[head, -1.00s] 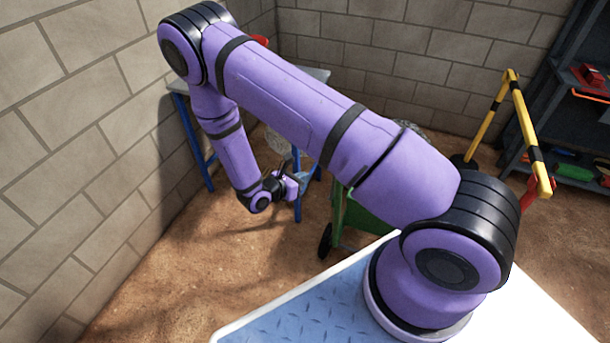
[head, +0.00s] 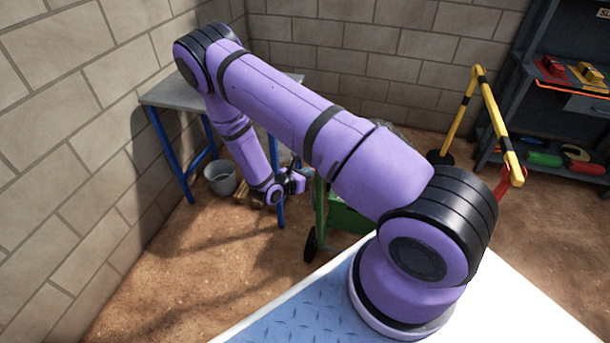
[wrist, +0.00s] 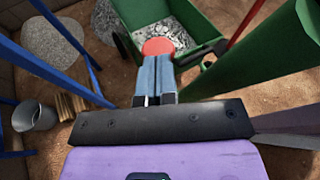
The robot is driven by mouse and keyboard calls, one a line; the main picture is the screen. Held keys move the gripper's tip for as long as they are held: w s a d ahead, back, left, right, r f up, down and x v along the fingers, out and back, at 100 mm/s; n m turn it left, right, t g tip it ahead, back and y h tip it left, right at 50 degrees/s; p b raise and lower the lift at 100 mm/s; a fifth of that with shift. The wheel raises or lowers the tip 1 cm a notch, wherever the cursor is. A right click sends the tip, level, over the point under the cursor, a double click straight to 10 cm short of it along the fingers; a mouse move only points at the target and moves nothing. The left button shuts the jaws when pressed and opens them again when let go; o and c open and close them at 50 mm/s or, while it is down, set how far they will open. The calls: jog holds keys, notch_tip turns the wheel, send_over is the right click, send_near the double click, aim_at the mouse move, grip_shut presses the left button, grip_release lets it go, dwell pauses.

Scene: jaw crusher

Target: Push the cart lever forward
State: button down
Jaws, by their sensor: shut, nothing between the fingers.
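The green cart (head: 347,217) stands on the dirt floor beyond my platform, partly hidden by my arm. In the wrist view, its green tray (wrist: 205,22) holds grey rubble. A round red knob (wrist: 158,46), apparently the end of the cart lever, shows right at the tips of my fingers. The lever's shaft is hidden behind the fingers, and I cannot tell whether they touch the knob. My gripper (wrist: 156,62) is shut and empty, pointing toward the knob. In the head view my gripper (head: 298,182) is small, just left of the cart's green frame.
A grey-topped table (head: 165,95) with blue legs stands by the left wall. A grey bucket (head: 220,180) sits on the floor near it. A yellow-black barrier (head: 466,108) and a dark shelf (head: 560,115) are at right. A large green post (wrist: 265,55) is close right of my gripper.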

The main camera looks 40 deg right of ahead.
jog(key=shift+w+d+g+y, duration=0.15)
jog(key=shift+w+d+y, duration=0.15)
jog(key=shift+w+d, duration=0.4)
jog(key=shift+w+d+g+y, duration=0.15)
jog(key=shift+w+d+y, duration=0.15)
jog(key=shift+w+d, duration=0.35)
jog(key=shift+s+d, duration=0.15)
jog(key=shift+d, duration=0.05)
jog(key=r+v, duration=0.1)
jog(key=v, duration=1.3)
